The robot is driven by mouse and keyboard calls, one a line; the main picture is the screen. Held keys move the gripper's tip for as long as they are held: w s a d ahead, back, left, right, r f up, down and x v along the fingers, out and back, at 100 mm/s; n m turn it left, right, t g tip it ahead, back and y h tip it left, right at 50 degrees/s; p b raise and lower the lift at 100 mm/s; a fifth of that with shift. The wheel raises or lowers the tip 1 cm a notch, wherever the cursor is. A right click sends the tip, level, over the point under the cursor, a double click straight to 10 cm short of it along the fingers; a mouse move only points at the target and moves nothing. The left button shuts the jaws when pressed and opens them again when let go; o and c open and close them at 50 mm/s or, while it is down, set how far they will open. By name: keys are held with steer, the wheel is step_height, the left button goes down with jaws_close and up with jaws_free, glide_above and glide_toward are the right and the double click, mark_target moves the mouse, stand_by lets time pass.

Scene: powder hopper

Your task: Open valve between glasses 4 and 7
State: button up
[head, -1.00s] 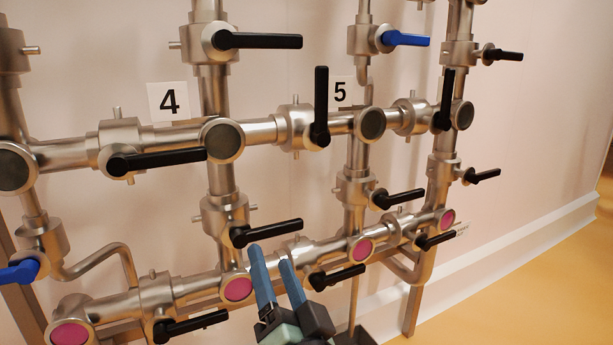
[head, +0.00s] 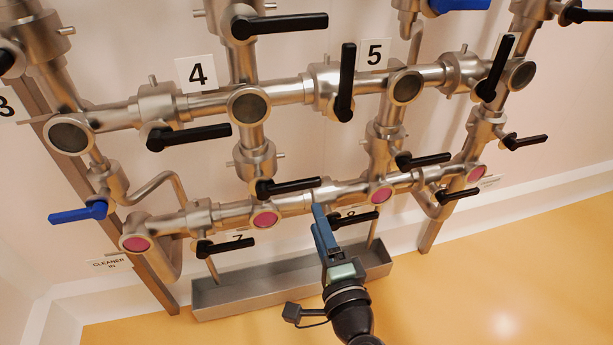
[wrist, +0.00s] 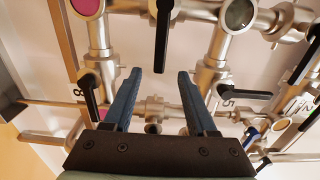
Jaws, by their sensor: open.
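Glass 7 (head: 264,219) is a pink round window on the lower pipe. The steel valve (head: 256,160) between them sits on the upright pipe, with its black handle (head: 290,186) pointing right, across the pipe. My gripper (head: 318,209) is open and empty, below and right of that handle in the head view. In the wrist view what looks like the same handle (wrist: 163,32) comes down from the top, its tip between my fingertips (wrist: 159,73). Whether they touch is unclear.
Other black handles stand close by: one right of this valve (head: 424,160) and one below right (head: 355,219). A blue handle (head: 78,213) is at left. A grey trough (head: 290,287) lies on the floor below the pipes. The yellow floor is clear at right.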

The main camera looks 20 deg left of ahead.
mark_target(304, 188)
steer(key=x, duration=1.1)
steer(key=shift+a+b, duration=0.15)
steer(key=shift+b, duration=0.15)
jaws_close()
stand_by(0.9)
